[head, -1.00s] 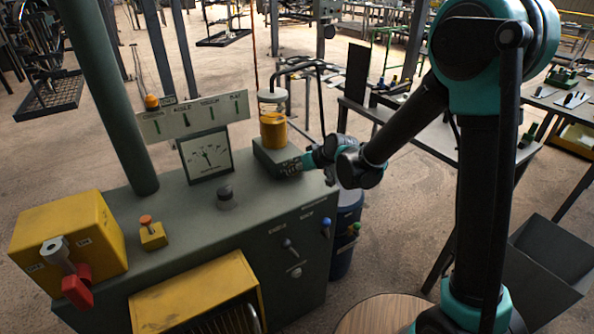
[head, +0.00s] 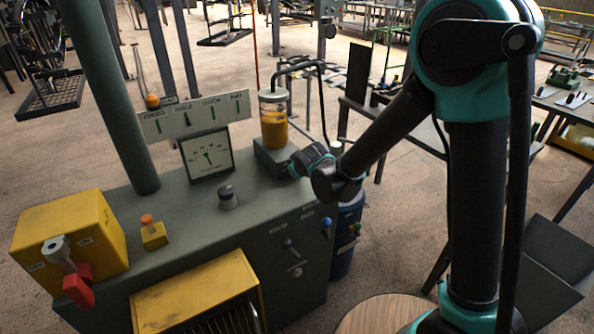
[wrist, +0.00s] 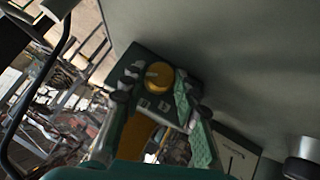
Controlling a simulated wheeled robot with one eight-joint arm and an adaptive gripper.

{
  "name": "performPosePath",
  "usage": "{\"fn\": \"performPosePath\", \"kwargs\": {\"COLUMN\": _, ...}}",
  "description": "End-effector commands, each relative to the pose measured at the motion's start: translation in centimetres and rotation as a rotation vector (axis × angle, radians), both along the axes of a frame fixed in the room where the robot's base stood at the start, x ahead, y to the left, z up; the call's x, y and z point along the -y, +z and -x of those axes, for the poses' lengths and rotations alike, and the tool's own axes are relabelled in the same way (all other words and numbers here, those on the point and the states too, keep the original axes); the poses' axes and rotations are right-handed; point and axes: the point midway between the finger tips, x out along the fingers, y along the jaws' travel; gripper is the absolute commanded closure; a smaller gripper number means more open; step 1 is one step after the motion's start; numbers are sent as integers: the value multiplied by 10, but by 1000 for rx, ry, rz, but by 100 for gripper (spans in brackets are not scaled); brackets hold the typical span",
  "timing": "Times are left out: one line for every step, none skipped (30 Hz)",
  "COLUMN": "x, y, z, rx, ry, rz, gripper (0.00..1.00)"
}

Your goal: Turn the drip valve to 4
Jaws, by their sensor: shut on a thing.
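The drip valve's yellow round knob (wrist: 159,77), with a pale mark on it, sits on the dark green box (wrist: 150,52) in the wrist view. My gripper (wrist: 156,88) has one finger on each side of the knob and is shut on it. In the head view my gripper (head: 296,165) is at the front of the box (head: 263,153) and hides the knob. The numbers around the knob are too small or covered to read. A clear jar of amber liquid (head: 274,128) stands on the box.
The green bench (head: 200,220) carries a dial gauge (head: 207,157), a sign board with green marks (head: 190,117), a small grey knob (head: 228,198) and a yellow box with a red lever (head: 65,245). A blue drum (head: 345,240) stands by the bench's right end.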

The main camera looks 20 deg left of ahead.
Motion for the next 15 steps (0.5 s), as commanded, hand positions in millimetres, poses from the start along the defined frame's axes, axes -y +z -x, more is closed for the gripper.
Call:
{"fn": "performPosePath", "kwargs": {"x": -2, "y": 0, "z": 2, "rx": 27, "ry": 4, "rz": 24, "gripper": 99}}
{"fn": "performPosePath", "kwargs": {"x": -2, "y": 0, "z": 2, "rx": 45, "ry": 4, "rz": 37, "gripper": 99}}
{"fn": "performPosePath", "kwargs": {"x": -3, "y": -1, "z": 2, "rx": 64, "ry": 4, "rz": 54, "gripper": 99}}
{"fn": "performPosePath", "kwargs": {"x": -3, "y": -1, "z": 2, "rx": 80, "ry": 3, "rz": 66, "gripper": 99}}
{"fn": "performPosePath", "kwargs": {"x": -2, "y": -1, "z": 2, "rx": 93, "ry": 3, "rz": 78, "gripper": 99}}
{"fn": "performPosePath", "kwargs": {"x": -3, "y": -1, "z": 2, "rx": 111, "ry": 3, "rz": 94, "gripper": 99}}
{"fn": "performPosePath", "kwargs": {"x": -3, "y": -1, "z": 2, "rx": 122, "ry": 4, "rz": 103, "gripper": 99}}
{"fn": "performPosePath", "kwargs": {"x": -3, "y": -1, "z": 2, "rx": 133, "ry": 3, "rz": 113, "gripper": 99}}
{"fn": "performPosePath", "kwargs": {"x": -3, "y": -1, "z": 2, "rx": 147, "ry": 3, "rz": 125, "gripper": 99}}
{"fn": "performPosePath", "kwargs": {"x": -3, "y": -1, "z": 2, "rx": 155, "ry": 1, "rz": 132, "gripper": 99}}
{"fn": "performPosePath", "kwargs": {"x": -3, "y": -1, "z": 2, "rx": 164, "ry": 1, "rz": 139, "gripper": 99}}
{"fn": "performPosePath", "kwargs": {"x": -3, "y": -1, "z": 2, "rx": 173, "ry": 1, "rz": 148, "gripper": 99}}
{"fn": "performPosePath", "kwargs": {"x": -3, "y": -1, "z": 3, "rx": 180, "ry": 1, "rz": 153, "gripper": 99}}
{"fn": "performPosePath", "kwargs": {"x": -3, "y": -1, "z": 3, "rx": 186, "ry": 2, "rz": 158, "gripper": 99}}
{"fn": "performPosePath", "kwargs": {"x": -3, "y": -2, "z": 3, "rx": 191, "ry": 2, "rz": 163, "gripper": 99}}
